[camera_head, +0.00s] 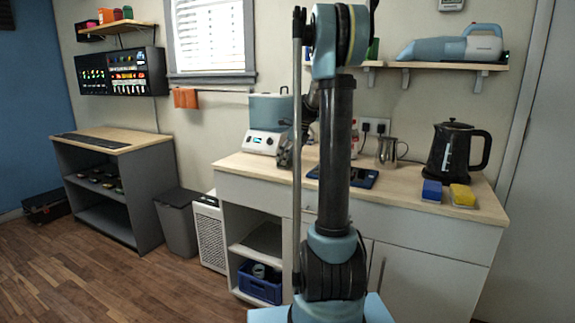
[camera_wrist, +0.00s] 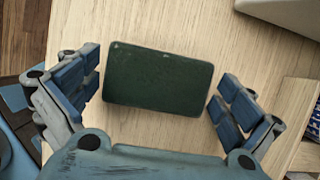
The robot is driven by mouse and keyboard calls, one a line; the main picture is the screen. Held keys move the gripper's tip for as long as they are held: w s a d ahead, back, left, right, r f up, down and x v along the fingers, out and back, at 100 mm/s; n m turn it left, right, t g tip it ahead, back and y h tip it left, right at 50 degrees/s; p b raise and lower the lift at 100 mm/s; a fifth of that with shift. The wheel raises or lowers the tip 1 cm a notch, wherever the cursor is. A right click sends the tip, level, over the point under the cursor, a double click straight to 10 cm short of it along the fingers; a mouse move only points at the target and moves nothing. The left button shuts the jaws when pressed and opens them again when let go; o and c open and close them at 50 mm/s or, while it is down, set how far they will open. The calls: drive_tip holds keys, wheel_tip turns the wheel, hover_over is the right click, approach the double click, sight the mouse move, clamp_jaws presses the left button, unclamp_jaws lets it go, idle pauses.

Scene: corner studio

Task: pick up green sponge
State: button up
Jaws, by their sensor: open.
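A dark green rectangular block (camera_wrist: 158,78), which looks like the green sponge, lies flat on the pale wooden surface in the wrist view. My gripper (camera_wrist: 160,88) is open over it, with one blue-padded finger to its left and one to its right. Gaps of bare wood show between the block and both fingers. I cannot tell how high the gripper is above it. In the head view I cannot make out the green sponge; my arm blocks part of the counter.
A metal pitcher (camera_head: 388,152) and a white-based cooker (camera_head: 266,142) stand farther back. Floor shows beyond the surface's left edge in the wrist view.

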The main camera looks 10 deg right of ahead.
drive_tip(key=shift+a+f, duration=0.1)
drive_tip(key=shift+f, duration=0.2)
drive_tip(key=shift+c, duration=0.6)
drive_tip(key=c, duration=0.7)
drive_tip(key=shift+r, duration=0.1)
